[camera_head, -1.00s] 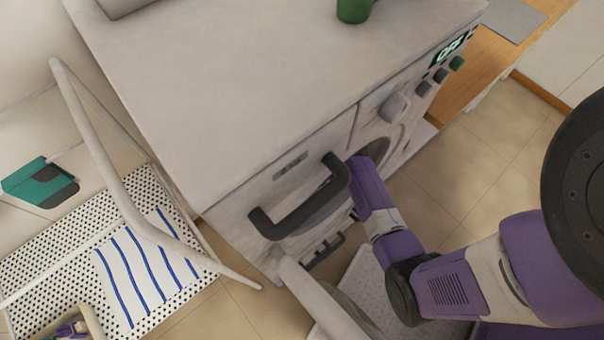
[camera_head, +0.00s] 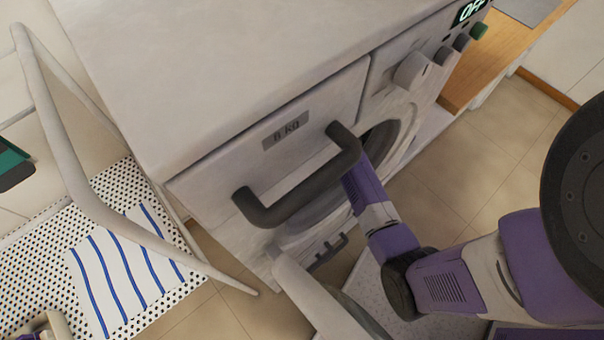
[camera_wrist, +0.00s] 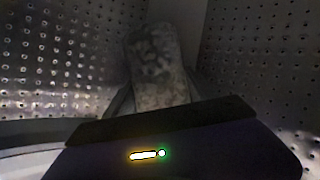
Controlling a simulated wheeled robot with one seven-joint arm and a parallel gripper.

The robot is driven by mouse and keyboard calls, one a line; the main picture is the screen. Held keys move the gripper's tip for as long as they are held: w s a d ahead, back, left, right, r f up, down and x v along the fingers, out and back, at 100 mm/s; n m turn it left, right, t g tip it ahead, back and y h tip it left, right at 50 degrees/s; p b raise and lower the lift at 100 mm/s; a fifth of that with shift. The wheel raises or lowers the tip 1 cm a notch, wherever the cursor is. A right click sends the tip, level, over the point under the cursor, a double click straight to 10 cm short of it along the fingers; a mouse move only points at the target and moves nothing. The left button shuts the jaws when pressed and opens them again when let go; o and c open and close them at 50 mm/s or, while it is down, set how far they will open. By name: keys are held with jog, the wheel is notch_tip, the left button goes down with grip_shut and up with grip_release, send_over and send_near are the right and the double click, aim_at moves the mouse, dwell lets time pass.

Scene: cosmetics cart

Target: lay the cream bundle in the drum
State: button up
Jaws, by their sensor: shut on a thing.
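The cream bundle (camera_wrist: 157,68) shows in the wrist view as a dim, speckled, blocky shape held upright in the picture. My gripper (camera_wrist: 160,92) is shut on it, with the fingers mostly dark and hard to make out. The perforated metal wall of the drum (camera_wrist: 50,60) surrounds them, so the bundle is inside the drum. I cannot tell whether the bundle touches the drum's floor. In the head view my forearm reaches into the round opening of the washing machine (camera_head: 230,80), and my gripper and the bundle are hidden inside.
A dark bar handle (camera_head: 300,190) sticks out in front of the machine, close to my arm. The pale open door (camera_head: 300,285) stands below it. Tiled floor (camera_head: 490,170) is free at right.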

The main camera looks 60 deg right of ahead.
jog(key=shift+w+d+f, duration=0.1)
jog(key=shift+w+f, duration=0.1)
jog(key=shift+f, duration=0.2)
jog(key=shift+r, duration=0.2)
jog(key=shift+f, duration=0.2)
jog(key=o, duration=1.7)
jog(key=shift+r, duration=0.35)
jog(key=shift+p+v, duration=0.35)
jog(key=shift+v, duration=3.2)
